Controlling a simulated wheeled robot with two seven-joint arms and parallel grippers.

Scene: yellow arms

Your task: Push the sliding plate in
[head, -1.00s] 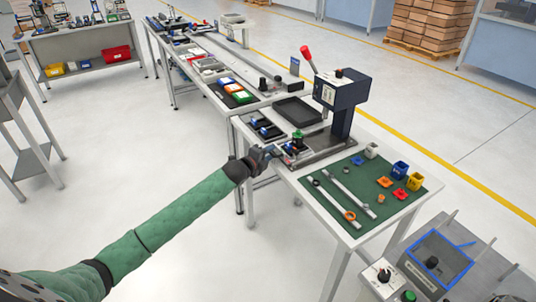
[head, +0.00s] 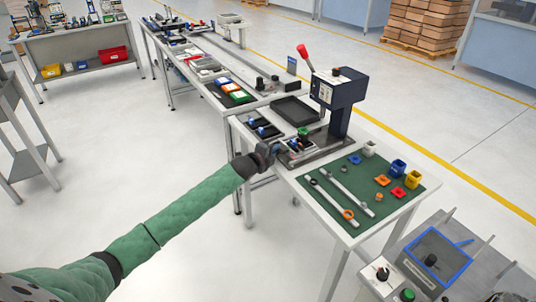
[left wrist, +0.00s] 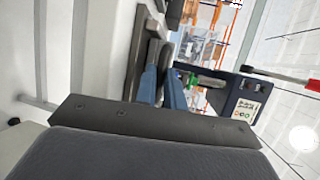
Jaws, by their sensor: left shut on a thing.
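The dark blue press (head: 338,88), with its red-tipped lever, stands at the back of the near table. The sliding plate (head: 297,147) is at the left front of the press base and carries a small part with a green top (head: 303,132). My left gripper (head: 268,153) is at the plate's outer end, at the table's left edge. In the left wrist view its blue fingers (left wrist: 162,88) are shut on a dark piece at the plate's end, mostly hidden by the fingers. The press also shows there (left wrist: 243,103). My right gripper is not in view.
A green mat (head: 365,185) with two rails, an orange ring and small coloured parts lies right of the press. A black tray (head: 293,109) and small dark bins (head: 264,128) are behind and left. Floor left of the table is clear.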

